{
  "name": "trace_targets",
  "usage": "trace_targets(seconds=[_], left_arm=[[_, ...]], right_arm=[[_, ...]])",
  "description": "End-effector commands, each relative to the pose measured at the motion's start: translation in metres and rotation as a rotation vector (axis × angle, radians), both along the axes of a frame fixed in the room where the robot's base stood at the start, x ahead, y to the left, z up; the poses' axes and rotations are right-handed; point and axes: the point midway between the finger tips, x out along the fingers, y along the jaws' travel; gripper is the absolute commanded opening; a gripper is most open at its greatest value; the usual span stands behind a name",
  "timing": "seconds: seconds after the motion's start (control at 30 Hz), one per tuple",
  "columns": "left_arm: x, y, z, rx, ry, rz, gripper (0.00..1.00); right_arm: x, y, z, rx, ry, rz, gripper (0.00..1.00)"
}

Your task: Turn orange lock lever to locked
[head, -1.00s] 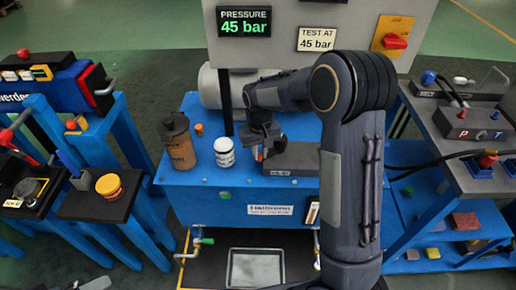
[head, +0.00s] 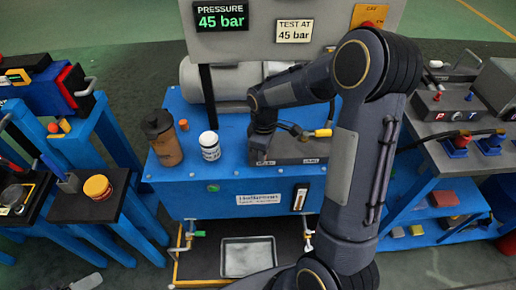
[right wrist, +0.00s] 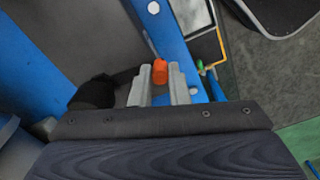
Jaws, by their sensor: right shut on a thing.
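The orange lever (right wrist: 160,71) shows in the right wrist view as a short orange piece between the two grey fingers of my right gripper (right wrist: 165,80). The fingers are shut on it. In the head view my right gripper (head: 259,152) points down at the left end of a dark grey block (head: 292,150) on the blue bench. The lever is hidden there by the gripper, and I cannot tell its angle or read the markings near it. My left gripper is not in view.
A brown bottle (head: 163,138) and a white jar (head: 209,146) stand close left of the gripper. A hose with a yellow fitting (head: 322,132) runs behind the block. A pressure display (head: 221,17) stands above. A grey side table (head: 450,115) is at the right.

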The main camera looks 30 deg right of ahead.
Motion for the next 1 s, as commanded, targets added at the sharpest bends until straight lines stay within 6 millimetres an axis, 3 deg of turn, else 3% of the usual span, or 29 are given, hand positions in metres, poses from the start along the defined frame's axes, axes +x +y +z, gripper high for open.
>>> trace_targets(seconds=[0.3,0.83,0.87,1.0], left_arm=[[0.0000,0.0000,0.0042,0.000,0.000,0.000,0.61],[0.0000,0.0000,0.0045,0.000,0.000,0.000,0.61],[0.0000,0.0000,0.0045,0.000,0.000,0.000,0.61],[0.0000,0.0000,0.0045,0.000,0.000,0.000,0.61]], right_arm=[[-0.0043,-0.0086,0.0008,-0.001,-0.001,0.114,0.00],[-0.0048,-0.0106,0.0006,-0.002,-0.001,0.135,0.00],[-0.0048,-0.0106,0.0006,-0.002,-0.001,0.135,0.19],[-0.0049,-0.0103,0.0004,-0.002,-0.001,0.134,0.38]])
